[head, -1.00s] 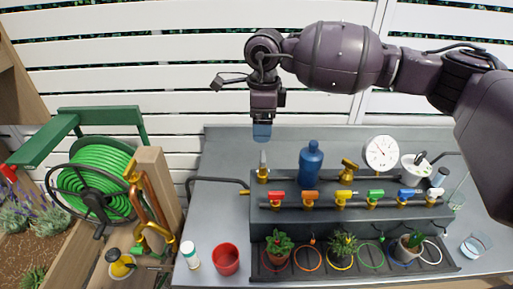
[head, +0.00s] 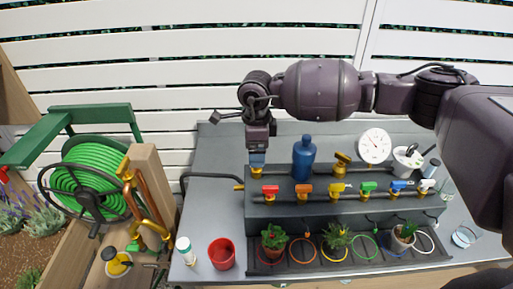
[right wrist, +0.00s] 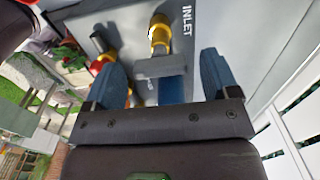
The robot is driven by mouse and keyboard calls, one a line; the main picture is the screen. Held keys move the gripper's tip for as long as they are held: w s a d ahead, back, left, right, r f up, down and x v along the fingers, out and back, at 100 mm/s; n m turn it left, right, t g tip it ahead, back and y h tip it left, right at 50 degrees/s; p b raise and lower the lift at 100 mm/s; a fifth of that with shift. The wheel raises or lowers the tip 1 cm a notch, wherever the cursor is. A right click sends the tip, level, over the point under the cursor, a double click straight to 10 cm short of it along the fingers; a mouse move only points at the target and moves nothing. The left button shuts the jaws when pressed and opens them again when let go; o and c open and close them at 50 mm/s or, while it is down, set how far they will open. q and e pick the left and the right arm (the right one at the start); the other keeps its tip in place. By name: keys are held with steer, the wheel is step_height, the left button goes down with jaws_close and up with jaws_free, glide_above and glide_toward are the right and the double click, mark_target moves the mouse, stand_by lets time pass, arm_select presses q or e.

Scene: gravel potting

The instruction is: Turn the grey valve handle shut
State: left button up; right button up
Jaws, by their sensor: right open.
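The grey valve handle (right wrist: 160,67) shows in the right wrist view, on a brass valve (right wrist: 158,36) beside the word INLET. It lies between the two blue fingers of my open right gripper (right wrist: 163,75), with visible space on either side in that view. In the head view my right gripper (head: 257,160) is pointed down at the left end of the grey manifold and hides the handle. The brass valve base (head: 256,171) shows just below the fingertips. My left gripper is in neither view.
A blue bottle (head: 304,158) stands close to the right of the gripper. A row of coloured valves (head: 338,190) and a pressure gauge (head: 375,146) lie further right. A black hose (head: 197,176) is at left. A red cup (head: 221,254) stands in front.

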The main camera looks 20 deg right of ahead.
steer(key=shift+f, duration=0.1)
steer(key=c, duration=0.9)
steer(key=m+p, duration=0.1)
steer(key=m, duration=0.4)
steer(key=shift+m, duration=0.3)
steer(key=m, duration=0.3)
steer(key=shift+m+p, duration=0.3)
steer(key=shift+p, duration=0.1)
steer(key=m+p, duration=0.1)
steer(key=m, duration=0.5)
steer(key=shift+m+p, duration=0.3)
steer(key=shift+m, duration=1.1)
